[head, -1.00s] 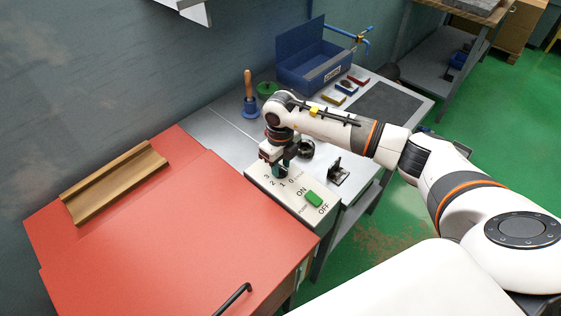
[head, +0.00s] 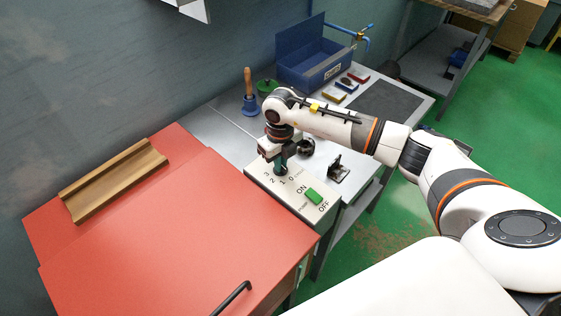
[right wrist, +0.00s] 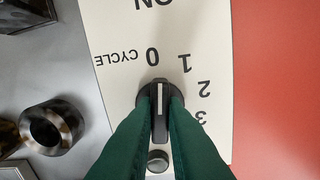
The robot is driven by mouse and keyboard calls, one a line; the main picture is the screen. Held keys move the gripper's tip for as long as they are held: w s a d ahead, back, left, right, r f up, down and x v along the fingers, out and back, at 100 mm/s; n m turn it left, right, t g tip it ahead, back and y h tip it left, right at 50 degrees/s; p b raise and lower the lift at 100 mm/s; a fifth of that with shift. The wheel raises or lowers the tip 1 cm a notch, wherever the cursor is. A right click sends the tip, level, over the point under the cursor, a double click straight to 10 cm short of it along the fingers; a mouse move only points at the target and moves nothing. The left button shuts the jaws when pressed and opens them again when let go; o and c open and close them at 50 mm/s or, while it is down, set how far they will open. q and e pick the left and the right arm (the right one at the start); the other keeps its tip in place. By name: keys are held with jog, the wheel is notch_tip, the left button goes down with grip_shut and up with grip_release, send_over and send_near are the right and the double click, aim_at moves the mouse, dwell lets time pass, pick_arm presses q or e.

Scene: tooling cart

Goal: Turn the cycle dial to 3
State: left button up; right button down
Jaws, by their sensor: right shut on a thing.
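The cycle dial (right wrist: 160,108) is a black knob with a white pointer line on a pale control panel (right wrist: 115,85). My right gripper (right wrist: 160,118) has its green fingers shut on the knob from both sides. In the right wrist view the pointer lies nearest the 0 and a little toward the 1. The 2 and 3 follow round to the right. In the head view my right gripper (head: 281,166) reaches down onto the panel (head: 262,185) and hides most of the dial. My left gripper is not in view.
A green ON/OFF switch (head: 314,196) sits on the same panel. A dark ring-shaped part (right wrist: 51,128) and a black bracket (head: 338,171) are close by on the grey bench. The red cover (head: 170,230) borders the panel. A blue toolbox (head: 314,62) stands farther back.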

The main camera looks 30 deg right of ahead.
jog(key=m+b, duration=0.1)
jog(key=m, duration=1)
jog(key=shift+m, duration=0.4)
jog(key=m, duration=0.5)
jog(key=shift+r, duration=0.1)
jog(key=m+p, duration=0.1)
jog(key=m, duration=0.4)
jog(key=shift+w+m, duration=0.1)
jog(key=shift+m, duration=0.2)
jog(key=c, duration=1.5)
grip_release()
notch_tip(320, 180, up, 12)
jog(key=b, duration=0.2)
jog(key=shift+b, duration=0.3)
